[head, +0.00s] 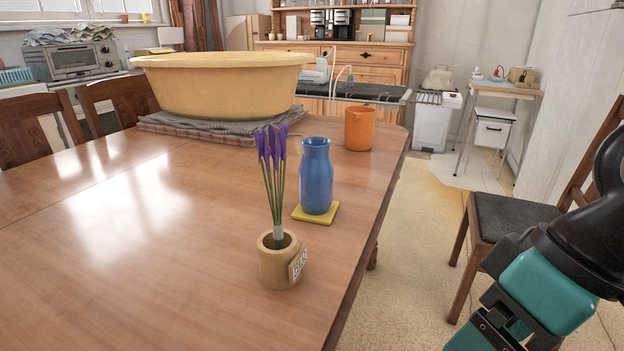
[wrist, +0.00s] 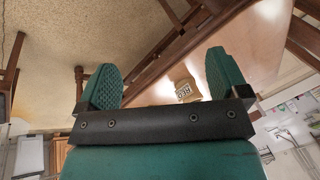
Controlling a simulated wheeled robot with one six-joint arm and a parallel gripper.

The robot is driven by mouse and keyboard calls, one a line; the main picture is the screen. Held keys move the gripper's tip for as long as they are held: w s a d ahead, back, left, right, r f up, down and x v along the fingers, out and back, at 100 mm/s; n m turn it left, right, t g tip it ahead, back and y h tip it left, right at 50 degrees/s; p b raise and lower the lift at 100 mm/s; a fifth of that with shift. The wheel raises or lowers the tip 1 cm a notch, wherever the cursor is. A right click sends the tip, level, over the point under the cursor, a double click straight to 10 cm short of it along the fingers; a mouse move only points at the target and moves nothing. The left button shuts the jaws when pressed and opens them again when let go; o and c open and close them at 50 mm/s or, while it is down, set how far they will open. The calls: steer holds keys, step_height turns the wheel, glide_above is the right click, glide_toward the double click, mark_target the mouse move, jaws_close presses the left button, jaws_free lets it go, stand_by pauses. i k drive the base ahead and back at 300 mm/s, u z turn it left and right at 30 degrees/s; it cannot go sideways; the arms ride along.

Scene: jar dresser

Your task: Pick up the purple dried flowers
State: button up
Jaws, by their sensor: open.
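The purple dried flowers (head: 271,146) stand upright on thin green stems in a small tan pot (head: 275,262) with a printed label, near the right edge of the wooden table (head: 130,250). My gripper (wrist: 160,58) is open and empty in the wrist view, with its two teal fingers wide apart. The labelled pot (wrist: 183,88) shows beyond the fingers, closer to the right one. The flowers cannot be made out there. In the head view my teal gripper is at the lower right, off the table's side and apart from the flowers; its fingertips are not clear.
A blue vase (head: 316,178) on a yellow coaster (head: 316,213) stands just behind the pot, to the right. An orange cup (head: 358,129) and a large yellow basin (head: 225,85) are farther back. A dark-seated chair (head: 503,212) stands at right. The table's left side is clear.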

mark_target(277, 150)
steer(key=k, duration=0.5)
steer(key=z, duration=0.9)
steer(key=i, duration=0.7)
steer(key=u, duration=1.5)
